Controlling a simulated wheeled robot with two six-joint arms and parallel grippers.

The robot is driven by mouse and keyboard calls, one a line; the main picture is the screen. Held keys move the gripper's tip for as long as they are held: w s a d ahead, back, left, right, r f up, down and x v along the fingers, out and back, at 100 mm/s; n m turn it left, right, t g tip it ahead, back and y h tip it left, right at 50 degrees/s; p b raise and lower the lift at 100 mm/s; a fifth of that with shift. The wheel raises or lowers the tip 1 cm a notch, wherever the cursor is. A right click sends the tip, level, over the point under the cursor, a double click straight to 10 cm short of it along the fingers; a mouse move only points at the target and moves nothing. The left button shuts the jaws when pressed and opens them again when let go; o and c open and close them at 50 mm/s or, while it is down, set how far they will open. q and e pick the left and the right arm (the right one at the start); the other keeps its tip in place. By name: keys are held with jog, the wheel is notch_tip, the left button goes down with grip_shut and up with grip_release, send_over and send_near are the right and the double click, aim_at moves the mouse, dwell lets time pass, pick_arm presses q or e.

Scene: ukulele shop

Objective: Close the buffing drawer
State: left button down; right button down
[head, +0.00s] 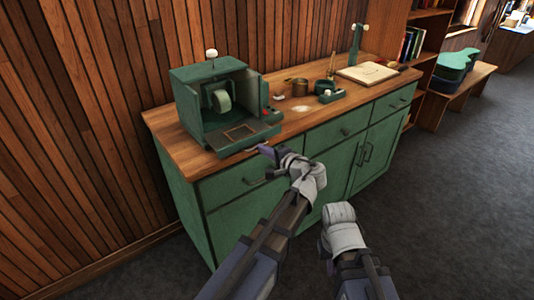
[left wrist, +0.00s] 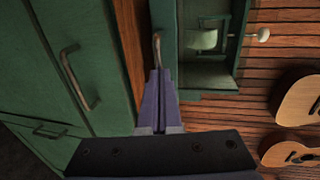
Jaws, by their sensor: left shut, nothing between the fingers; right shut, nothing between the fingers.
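The green buffing machine (head: 208,97) stands on the wooden top of a green cabinet, its pale wheel (head: 222,101) inside an open-fronted housing. At its base is a low front part, which I take to be the buffing drawer (head: 230,146), with a small brass handle (head: 257,147). How far it is out is hard to tell. My left gripper (head: 264,150) is shut and empty, right at this handle. In the left wrist view its fingertips (left wrist: 159,72) lie close to the brass handle (left wrist: 157,46); touching cannot be told. My right wrist shows lower right in the head view; its fingers are hidden.
The green cabinet (head: 230,222) below has shut drawers and doors with protruding handles (head: 262,182). Open floor (head: 440,220) lies at the right.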

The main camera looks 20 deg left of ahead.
aim_at(245, 134)
pick_arm(q)
jog(key=x, duration=0.3)
jog(key=r+x, duration=0.1)
jog(key=x, duration=0.2)
jog(key=r+x, duration=0.1)
jog(key=x, duration=0.3)
jog(key=shift+w+a, duration=0.2)
jog(key=shift+w, duration=0.1)
jog(key=shift+a+r, duration=0.15)
jog(key=shift+a, duration=0.05)
pick_arm(e)
jog(key=shift+s+d, duration=0.1)
jog(key=shift+d, duration=0.05)
